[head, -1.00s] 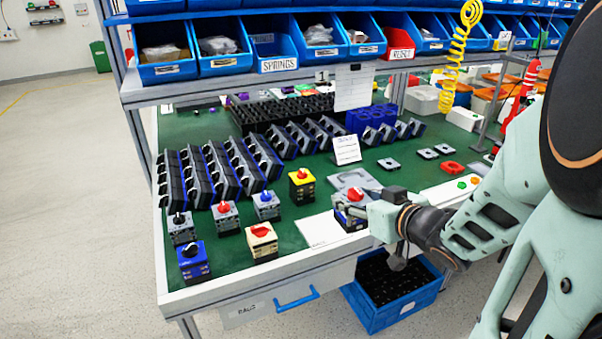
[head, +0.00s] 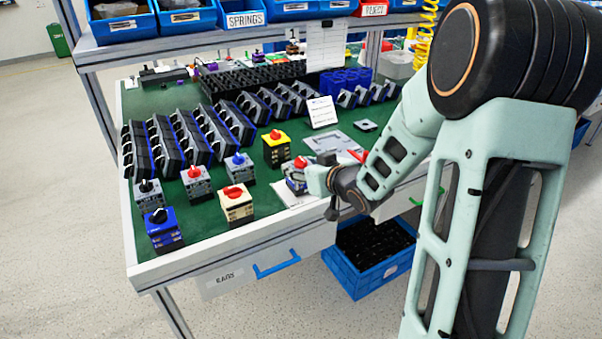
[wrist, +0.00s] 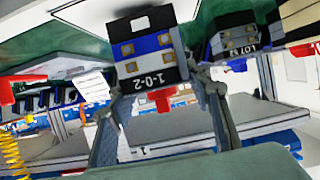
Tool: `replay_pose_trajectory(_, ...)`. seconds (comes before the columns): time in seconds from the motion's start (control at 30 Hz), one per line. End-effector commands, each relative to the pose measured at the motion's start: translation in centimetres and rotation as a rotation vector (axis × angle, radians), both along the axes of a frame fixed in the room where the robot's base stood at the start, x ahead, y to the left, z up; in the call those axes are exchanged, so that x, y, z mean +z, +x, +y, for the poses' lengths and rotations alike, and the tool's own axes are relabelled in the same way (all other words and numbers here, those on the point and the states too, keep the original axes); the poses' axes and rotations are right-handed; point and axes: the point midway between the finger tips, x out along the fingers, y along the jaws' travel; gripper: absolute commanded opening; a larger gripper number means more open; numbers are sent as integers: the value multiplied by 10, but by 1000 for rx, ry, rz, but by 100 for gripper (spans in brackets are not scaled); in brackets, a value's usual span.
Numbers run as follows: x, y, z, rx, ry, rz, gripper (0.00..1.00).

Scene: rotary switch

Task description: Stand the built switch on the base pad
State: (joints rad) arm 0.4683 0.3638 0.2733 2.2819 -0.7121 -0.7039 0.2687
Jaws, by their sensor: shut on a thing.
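My gripper (wrist: 155,82) is shut on the built switch, a block with black, blue and white layers and the label "1-0-2" (wrist: 155,60) in the wrist view. In the head view the held switch (head: 295,178) has a red knob on top and is near the table's front edge, over or beside a pale sheet (head: 283,196). The gripper partly hides it, and I cannot tell whether it touches the surface below. A grey flat plate (head: 330,142) lies just behind it; I cannot tell whether this is the base pad.
Several finished switches stand to the left, including a yellow one (head: 276,148), a cream one (head: 236,206) and a blue one (head: 163,230). Racks of dark housings (head: 180,140) stand behind them. A blue crate (head: 370,255) is below the table edge.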

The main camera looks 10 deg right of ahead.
Motion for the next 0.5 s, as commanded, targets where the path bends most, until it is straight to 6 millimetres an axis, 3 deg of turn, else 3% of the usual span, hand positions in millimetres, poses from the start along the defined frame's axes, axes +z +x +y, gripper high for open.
replay_pose_trajectory(0.03,-7,1,0,0,1,-2,7)
replay_pose_trajectory(0.4,-10,1,0,0,0,-4,7)
replay_pose_trajectory(0.43,-10,0,0,0,1,-2,47)
replay_pose_trajectory(0.5,-9,0,0,0,1,-2,54)
